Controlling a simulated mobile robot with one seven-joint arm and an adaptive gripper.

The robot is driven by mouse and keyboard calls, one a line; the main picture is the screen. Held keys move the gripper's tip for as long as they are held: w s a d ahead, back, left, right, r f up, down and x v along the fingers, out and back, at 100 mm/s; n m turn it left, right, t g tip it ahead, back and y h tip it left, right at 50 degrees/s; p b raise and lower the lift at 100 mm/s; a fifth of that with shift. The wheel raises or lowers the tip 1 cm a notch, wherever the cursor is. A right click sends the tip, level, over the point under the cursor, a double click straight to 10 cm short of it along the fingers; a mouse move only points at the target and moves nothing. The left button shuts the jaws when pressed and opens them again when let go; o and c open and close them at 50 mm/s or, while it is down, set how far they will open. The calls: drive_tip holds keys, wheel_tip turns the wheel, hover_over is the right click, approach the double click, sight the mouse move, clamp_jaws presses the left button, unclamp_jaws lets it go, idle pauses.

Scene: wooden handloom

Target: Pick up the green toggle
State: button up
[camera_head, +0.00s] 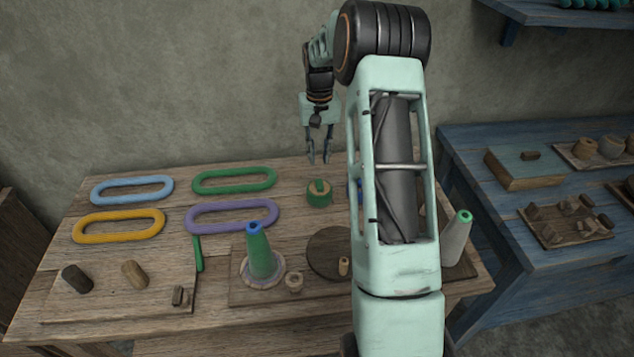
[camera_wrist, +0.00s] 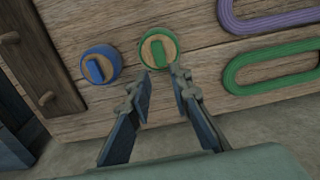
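The green toggle (camera_head: 319,186) is a raised green bar on a round wooden knob with a green rim, near the back middle of the wooden table. In the wrist view the green toggle (camera_wrist: 159,51) shows just beyond my fingertips. My gripper (camera_head: 319,160) is open and empty, pointing down above the knob. In the wrist view my gripper (camera_wrist: 161,74) has its two fingers apart, and the knob's lower rim lies just past the gap. I see no contact with the knob.
A similar blue knob (camera_wrist: 101,65) stands beside the green one; my arm mostly hides it in the head view. Green (camera_head: 235,180) and purple (camera_head: 231,215) loops lie to the left. A green cone (camera_head: 260,258) stands in front. Bare tabletop surrounds the green knob.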

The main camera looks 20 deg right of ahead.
sight(319, 182)
wheel_tip(319, 182, down, 9)
drive_tip(key=shift+f, duration=0.15)
idle(0.4)
drive_tip(key=shift+c, duration=0.3)
drive_tip(key=c, duration=0.3)
drive_tip(key=shift+c, duration=0.2)
